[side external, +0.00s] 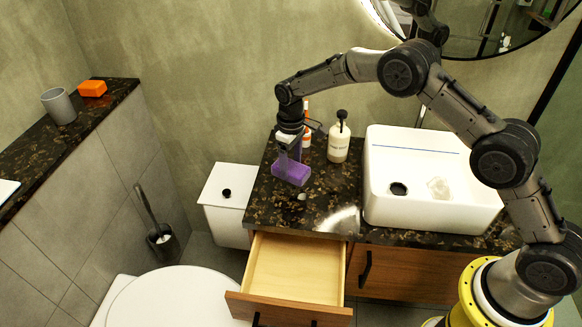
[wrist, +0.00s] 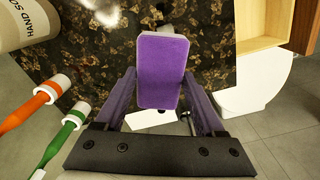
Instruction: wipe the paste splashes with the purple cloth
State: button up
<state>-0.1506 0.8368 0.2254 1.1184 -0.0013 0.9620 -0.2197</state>
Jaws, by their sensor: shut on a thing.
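The purple cloth (side external: 291,172) looks like a thick folded block. It is at the left part of the dark speckled counter (side external: 265,208), and whether it touches the surface is unclear. My gripper (side external: 289,155) points down and is shut on it; the cloth also fills the middle of the wrist view (wrist: 161,72) between the fingers. A small pale spot (side external: 302,196) lies on the counter just in front of the cloth. A whitish patch (side external: 342,220) near the front edge could be a splash or glare. A pale smear (side external: 438,187) shows inside the sink. Counter under the cloth is hidden.
A soap bottle (side external: 339,140) and toothbrushes (wrist: 62,110) stand behind and beside my gripper. The white sink (side external: 375,165) is to the right. An open, empty drawer (side external: 296,268) juts out below the counter. A white bin (side external: 226,190) stands left.

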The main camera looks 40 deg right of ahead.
jog(key=shift+r, duration=1.55)
